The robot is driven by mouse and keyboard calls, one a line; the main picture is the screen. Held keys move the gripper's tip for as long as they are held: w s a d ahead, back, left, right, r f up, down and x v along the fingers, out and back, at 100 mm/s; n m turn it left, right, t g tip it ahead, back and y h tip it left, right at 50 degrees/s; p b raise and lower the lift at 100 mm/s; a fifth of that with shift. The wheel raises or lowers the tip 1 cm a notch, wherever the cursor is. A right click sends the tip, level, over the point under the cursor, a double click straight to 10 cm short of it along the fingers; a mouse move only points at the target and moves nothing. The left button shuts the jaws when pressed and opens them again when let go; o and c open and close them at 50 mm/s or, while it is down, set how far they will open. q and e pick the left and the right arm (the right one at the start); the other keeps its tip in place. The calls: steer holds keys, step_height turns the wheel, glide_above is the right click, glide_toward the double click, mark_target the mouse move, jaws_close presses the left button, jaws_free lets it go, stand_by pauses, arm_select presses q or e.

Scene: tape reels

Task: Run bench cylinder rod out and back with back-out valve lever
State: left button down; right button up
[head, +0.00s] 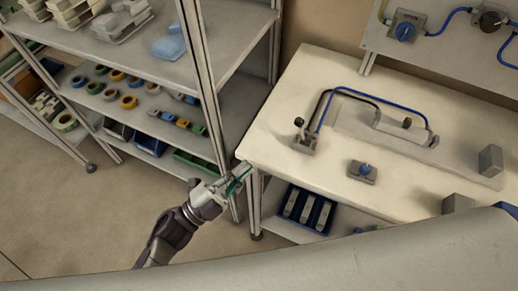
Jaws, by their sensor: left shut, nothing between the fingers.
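The bench cylinder (393,128) lies on a pale plate on the white bench (300,92), toward its back. The valve (303,139) stands at the left of the bench, with a lever that has a dark knob (298,122) on top. A black hose and a blue hose (345,90) run from the valve to the cylinder. I cannot tell how far the rod is out. My left gripper (240,179) is shut and empty, just off the bench's left front corner and away from the lever. My right gripper is out of view.
A shelf rack (205,90) with tape reels (118,88) and bins stands left of the bench. A small box with a blue knob (365,170) and grey blocks (490,160) sit on the bench. A blue crate (305,207) is below it.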

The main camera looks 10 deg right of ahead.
arm_select(q)
steer(key=p, duration=0.4)
glide_toward(301, 130)
steer(key=w+d+r, duration=0.1)
steer(key=r, duration=0.1)
steer(key=w+d+r, duration=0.1)
steer(key=d+r, duration=0.1)
steer(key=shift+w+d, duration=0.25)
steer(key=shift+w, duration=0.15)
steer(key=shift+w+d+r, duration=0.1)
steer(key=shift+w+d, duration=0.2)
steer(key=shift+d, duration=0.35)
